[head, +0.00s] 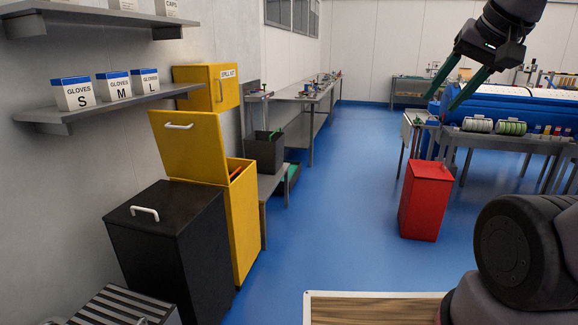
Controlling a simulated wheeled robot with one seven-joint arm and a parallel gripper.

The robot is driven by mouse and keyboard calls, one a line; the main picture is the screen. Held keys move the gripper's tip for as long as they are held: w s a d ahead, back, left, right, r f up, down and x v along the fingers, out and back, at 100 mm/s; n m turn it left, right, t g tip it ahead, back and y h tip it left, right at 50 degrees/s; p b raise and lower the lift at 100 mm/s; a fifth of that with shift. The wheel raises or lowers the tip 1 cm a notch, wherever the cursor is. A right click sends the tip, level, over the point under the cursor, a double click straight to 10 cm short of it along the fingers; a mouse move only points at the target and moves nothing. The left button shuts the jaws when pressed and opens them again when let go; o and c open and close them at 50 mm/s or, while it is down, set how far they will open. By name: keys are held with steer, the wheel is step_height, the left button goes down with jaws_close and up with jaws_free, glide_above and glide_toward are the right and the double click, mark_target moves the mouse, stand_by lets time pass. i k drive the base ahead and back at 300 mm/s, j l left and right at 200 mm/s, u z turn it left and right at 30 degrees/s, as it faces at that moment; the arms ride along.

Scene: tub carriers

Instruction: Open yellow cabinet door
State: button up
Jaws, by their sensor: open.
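A yellow cabinet (199,80) marked "SPILL KIT" is on the left wall, beyond the shelf end. Its door (227,90) looks shut and has a small pale handle (220,91). Nearer stands a yellow bin (244,220) with its lid (188,148) raised and a white handle (178,126) on the lid. My gripper (437,104) is at the upper right, open and empty, its two green-edged fingers pointing down and left. It is well apart from both yellow things.
A black bin (165,250) with a shut lid stands in front of the yellow bin. A red bin (425,202) stands on the blue floor at right. Shelves (110,108) with glove boxes line the left wall. The blue floor (335,200) between is clear.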

mark_target(223, 78)
steer(key=i+z, duration=0.1)
steer(key=i, duration=1.7)
steer(key=i+u, duration=0.45)
steer(key=i+l+u, duration=0.25)
steer(key=i+u, duration=0.7)
steer(key=u, duration=0.2)
steer(key=i+l+u, duration=0.2)
steer(key=u, duration=0.15)
